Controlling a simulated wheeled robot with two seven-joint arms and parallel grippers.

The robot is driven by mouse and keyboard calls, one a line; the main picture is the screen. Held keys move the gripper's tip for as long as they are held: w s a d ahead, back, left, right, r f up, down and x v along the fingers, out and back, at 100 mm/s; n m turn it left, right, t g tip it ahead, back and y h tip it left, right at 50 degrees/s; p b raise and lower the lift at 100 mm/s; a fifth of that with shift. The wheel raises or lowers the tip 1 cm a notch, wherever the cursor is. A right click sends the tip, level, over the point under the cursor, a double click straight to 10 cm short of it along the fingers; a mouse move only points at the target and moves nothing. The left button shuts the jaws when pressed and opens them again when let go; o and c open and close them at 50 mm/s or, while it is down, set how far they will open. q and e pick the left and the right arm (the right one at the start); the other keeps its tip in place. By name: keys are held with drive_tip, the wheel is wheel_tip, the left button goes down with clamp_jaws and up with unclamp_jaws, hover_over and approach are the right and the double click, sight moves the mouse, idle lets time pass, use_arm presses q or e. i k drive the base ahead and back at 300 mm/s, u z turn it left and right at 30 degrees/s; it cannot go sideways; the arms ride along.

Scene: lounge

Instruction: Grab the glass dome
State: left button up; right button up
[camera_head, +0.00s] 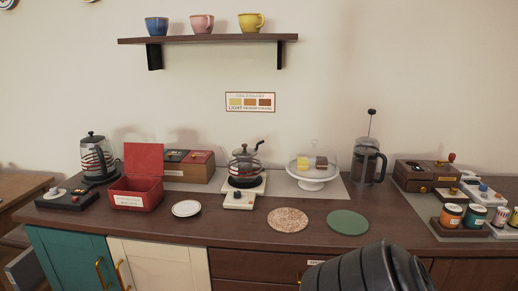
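A clear glass dome (311,161) stands on a white footed cake stand (312,184) on the counter, right of the middle. Under the dome are a yellow piece (302,163) and a dark brown piece (321,162), perhaps cake. The dome's outline is faint and I cannot make out its top clearly. A dark rounded body, probably part of my own arm, shows at the bottom right. Neither gripper's fingers are in view.
A french press (368,163) stands close right of the dome, and a glass kettle (245,165) on a white scale is to its left. In front lie a cork mat (288,220) and a green mat (347,222). A shelf (208,39) with cups hangs above.

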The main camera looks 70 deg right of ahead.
sight(313, 160)
drive_tip(key=i, duration=0.7)
drive_tip(key=z, duration=2.7)
